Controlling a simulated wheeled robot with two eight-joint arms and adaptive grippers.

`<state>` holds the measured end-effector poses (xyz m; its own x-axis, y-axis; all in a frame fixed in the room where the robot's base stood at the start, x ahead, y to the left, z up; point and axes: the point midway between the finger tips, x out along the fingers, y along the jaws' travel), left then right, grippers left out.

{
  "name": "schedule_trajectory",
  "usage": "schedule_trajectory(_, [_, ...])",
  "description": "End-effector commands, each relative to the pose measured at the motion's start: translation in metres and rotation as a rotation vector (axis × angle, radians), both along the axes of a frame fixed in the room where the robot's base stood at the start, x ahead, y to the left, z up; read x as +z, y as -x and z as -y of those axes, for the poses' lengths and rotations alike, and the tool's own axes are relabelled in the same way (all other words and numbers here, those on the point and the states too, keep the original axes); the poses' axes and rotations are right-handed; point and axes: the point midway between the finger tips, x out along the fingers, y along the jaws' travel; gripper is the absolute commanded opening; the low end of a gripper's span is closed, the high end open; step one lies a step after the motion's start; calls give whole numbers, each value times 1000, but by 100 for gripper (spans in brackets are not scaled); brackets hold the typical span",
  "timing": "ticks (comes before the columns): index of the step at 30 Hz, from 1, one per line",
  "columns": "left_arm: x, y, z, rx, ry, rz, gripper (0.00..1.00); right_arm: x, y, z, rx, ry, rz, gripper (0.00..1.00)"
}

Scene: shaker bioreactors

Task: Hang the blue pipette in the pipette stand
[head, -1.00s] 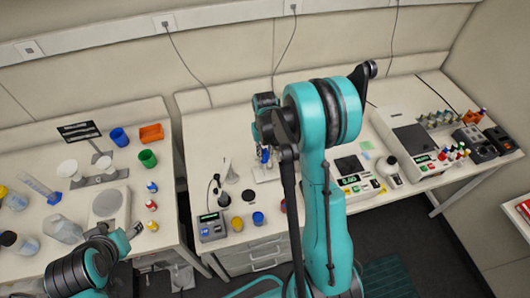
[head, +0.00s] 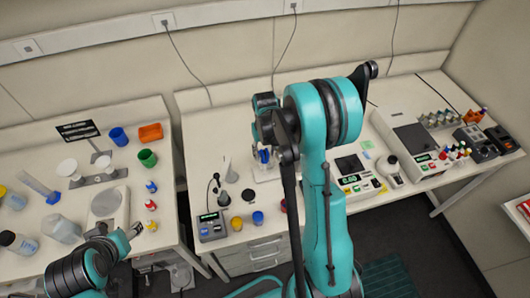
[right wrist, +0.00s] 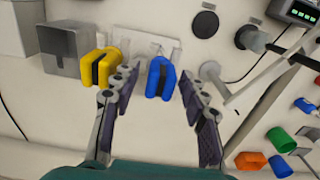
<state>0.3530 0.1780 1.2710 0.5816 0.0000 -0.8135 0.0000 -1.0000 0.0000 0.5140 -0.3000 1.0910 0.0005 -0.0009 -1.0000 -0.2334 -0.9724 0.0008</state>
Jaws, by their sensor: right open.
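The blue pipette (right wrist: 160,78) stands at the white pipette stand (right wrist: 142,45), between the tips of my right gripper (right wrist: 158,82). The gripper is open, with a finger on either side and gaps between. Whether the pipette hangs fully in its slot cannot be told. A yellow pipette (right wrist: 100,68) is at the stand to the left, just outside the left finger. In the head view the blue pipette (head: 263,154) shows small below my right gripper, and my arm hides part of the stand (head: 266,173). My left gripper (head: 130,234) is at the lower left, away from the stand; its jaws are unclear.
A grey box (right wrist: 65,48) stands left of the yellow pipette in the wrist view. A dark round-based device (right wrist: 250,38) is to the right.

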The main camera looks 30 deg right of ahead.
Motion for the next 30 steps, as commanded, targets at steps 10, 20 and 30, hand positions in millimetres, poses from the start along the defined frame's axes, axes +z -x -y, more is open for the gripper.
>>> schedule_trajectory(10, [1, 0, 0, 0, 0, 0, 57, 1, 0, 0, 0, 0, 0, 44])
schedule_trajectory(20, [15, 0, 0, 0, 0, 0, 57, 26, 0, 0, 0, 0, 0, 44])
schedule_trajectory(30, [31, 0, 0, 0, 0, 0, 57, 54, 0, 0, 0, 0, 0, 44])
